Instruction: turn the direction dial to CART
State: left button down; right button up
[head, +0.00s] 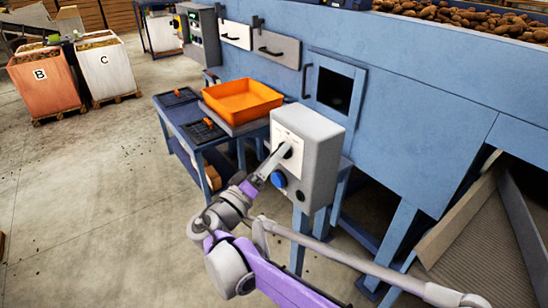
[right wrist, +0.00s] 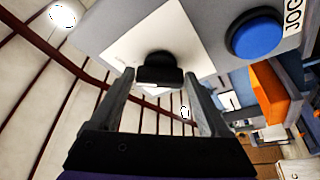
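The grey control box (head: 322,158) stands on a post in front of the blue machine. The direction dial is a black knob (right wrist: 158,70) on a white label plate (right wrist: 125,45) on the box's face. My right gripper (head: 284,152) reaches to that face and hides much of the dial in the head view. In the right wrist view the right gripper's fingers (right wrist: 158,78) are open, one on either side of the knob, with small gaps showing. Contact cannot be seen. The dial's markings and pointer are not readable. My left gripper is not in view.
A blue button (right wrist: 255,33) marked JOG sits beside the dial; it also shows in the head view (head: 278,179). An orange tray (head: 243,101) rests on a blue table left of the box. Crates B (head: 42,85) and C (head: 106,70) stand far left. The floor at left is clear.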

jog(key=shift+o, duration=1.2)
jog(key=b+v, duration=0.1)
jog(key=v, duration=1)
jog(key=shift+d, duration=0.15)
jog(key=d+f+g, duration=0.1)
jog(key=d+f, duration=0.1)
jog(key=d, duration=0.2)
jog(key=d+f+g+y, duration=0.1)
jog(key=d+f+g, duration=0.1)
jog(key=d, duration=0.3)
jog(key=d+f+g, duration=0.2)
jog(key=d, duration=0.3)
jog(key=shift+f, duration=0.25)
jog(key=s+d+f+g+y, duration=0.35)
jog(key=s+d+f, duration=0.2)
jog(key=d, duration=0.25)
jog(key=s+d+f+m+g+y+p, duration=0.1)
jog(key=s+f+m+g+y, duration=0.1)
jog(key=s+f+y, duration=0.6)
jog(key=s+f+m, duration=0.1)
jog(key=s+f, duration=0.1)
jog(key=s, duration=0.4)
jog(key=shift+s+d+f+g+p, duration=0.2)
jog(key=shift+d+f+g+p, duration=0.1)
jog(key=shift+d+g+p, duration=0.05)
